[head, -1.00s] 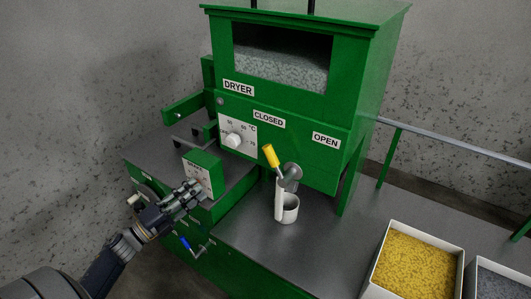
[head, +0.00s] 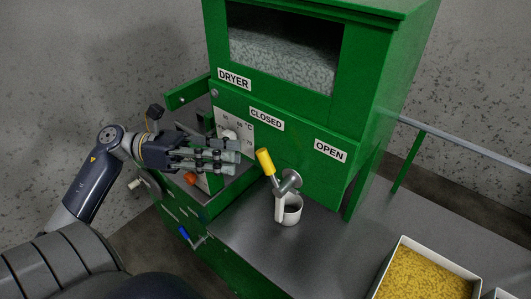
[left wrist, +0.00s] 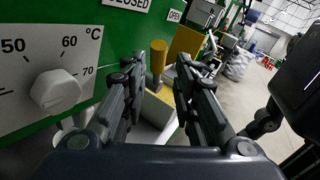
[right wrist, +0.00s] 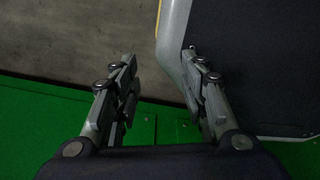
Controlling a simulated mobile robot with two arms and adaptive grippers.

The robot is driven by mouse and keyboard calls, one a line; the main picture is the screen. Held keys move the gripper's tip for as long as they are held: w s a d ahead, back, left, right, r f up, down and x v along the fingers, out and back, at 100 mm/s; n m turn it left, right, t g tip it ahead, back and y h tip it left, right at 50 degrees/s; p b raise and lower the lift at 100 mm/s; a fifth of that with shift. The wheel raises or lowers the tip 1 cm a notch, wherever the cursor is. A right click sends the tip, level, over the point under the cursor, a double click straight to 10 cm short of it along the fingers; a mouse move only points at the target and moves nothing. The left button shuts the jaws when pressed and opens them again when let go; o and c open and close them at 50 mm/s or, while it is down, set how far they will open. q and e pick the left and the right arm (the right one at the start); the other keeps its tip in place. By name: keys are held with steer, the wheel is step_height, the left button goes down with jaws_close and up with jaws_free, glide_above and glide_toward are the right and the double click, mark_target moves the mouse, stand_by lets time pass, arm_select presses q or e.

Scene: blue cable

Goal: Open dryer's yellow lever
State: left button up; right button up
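The green dryer (head: 300,130) stands in the middle of the head view, with CLOSED and OPEN labels on its front. Its yellow lever (head: 264,161) tilts up and left, below the CLOSED label. A grey pipe joint (head: 288,181) sits at the lever's base. My left gripper (head: 238,152) is just left of the lever, pointing at it, without touching. In the left wrist view, the yellow lever (left wrist: 158,56) shows between the open, empty fingers (left wrist: 160,75). My right gripper (right wrist: 162,75) is open and empty in the right wrist view; it is out of the head view.
A white cup (head: 289,212) stands under the pipe joint. A white dial (left wrist: 55,90) lies close left of my left gripper. A box of yellow pellets (head: 428,272) stands at front right. A blue-handled valve (head: 184,233) is low on the left. The grey worktop (head: 335,245) has free room.

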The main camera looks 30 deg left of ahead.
mark_target(264, 159)
arm_select(q)
steer(key=p+x, duration=0.1)
steer(key=x, duration=0.5)
steer(key=shift+w+d+r, duration=0.1)
steer(key=shift+w+d, duration=0.05)
steer(key=shift+w, duration=0.1)
steer(key=shift+w+d+p, duration=0.25)
steer(key=shift+d+p, duration=0.1)
steer(key=shift+d, duration=0.25)
steer(key=shift+w+d, duration=0.1)
arm_select(e)
step_height(264, 159, up, 2)
steer(key=shift+s+a+r, duration=0.1)
steer(key=shift+s+a, duration=0.05)
arm_select(q)
steer(key=shift+c, duration=0.2)
jaws_close()
arm_select(e)
steer(key=shift+s, duration=0.15)
